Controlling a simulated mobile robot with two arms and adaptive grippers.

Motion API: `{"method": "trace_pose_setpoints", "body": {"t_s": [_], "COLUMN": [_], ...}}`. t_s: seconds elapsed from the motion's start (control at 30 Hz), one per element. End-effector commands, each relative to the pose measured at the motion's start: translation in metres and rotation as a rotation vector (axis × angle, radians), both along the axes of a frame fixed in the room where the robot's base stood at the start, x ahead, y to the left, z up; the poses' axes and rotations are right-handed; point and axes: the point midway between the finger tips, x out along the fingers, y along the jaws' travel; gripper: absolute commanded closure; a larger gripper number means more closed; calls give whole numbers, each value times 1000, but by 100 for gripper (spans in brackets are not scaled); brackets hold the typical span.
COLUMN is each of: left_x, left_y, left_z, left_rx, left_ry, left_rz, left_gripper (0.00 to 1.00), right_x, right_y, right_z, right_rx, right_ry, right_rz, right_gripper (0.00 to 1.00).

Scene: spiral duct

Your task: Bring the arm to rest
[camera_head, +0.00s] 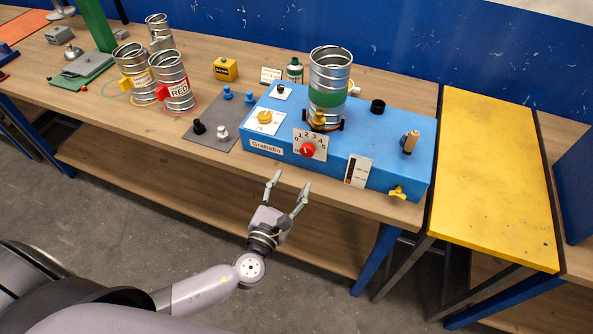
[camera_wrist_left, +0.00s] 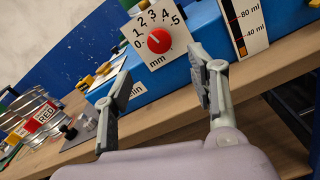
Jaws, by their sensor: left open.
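My left gripper (camera_head: 287,190) is open and empty. The red dial (camera_head: 308,150) sits on a white 0 to 5 plate on the box front. The left arm (camera_head: 205,288) reaches in from the lower left, bent at the wrist. My right gripper is in neither view.
A spiral duct piece with a green band (camera_head: 328,85) stands on the blue box. More duct pieces, one with a RED label (camera_head: 173,82), stand on the bench (camera_head: 120,118) at left. A yellow table (camera_head: 490,180) stands at right. Floor in front is clear.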

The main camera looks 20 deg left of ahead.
Motion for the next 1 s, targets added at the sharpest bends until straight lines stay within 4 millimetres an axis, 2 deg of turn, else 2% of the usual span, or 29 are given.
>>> {"method": "trace_pose_setpoints", "body": {"t_s": [0.2, 0.73, 0.77, 0.87, 0.97, 1.0], "left_x": [-12, -12, -12, -11, -15, -20], "left_y": [1, 2, 3, 13, 30, 39], "left_z": [0, -4, -9, -42, -102, -131], "left_rx": [1, -7, -17, -101, -269, -356], "left_ry": [-1, 7, 17, 89, 216, 274], "left_rz": [0, 4, 7, 38, 108, 151], "left_gripper": [47, 47, 47, 47, 47, 47], "right_x": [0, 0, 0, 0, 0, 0], "right_y": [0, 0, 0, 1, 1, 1], "right_z": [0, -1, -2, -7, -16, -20], "right_rx": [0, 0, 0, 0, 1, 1], "right_ry": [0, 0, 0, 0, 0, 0], "right_rz": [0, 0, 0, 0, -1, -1], "right_gripper": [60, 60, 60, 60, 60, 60]}}
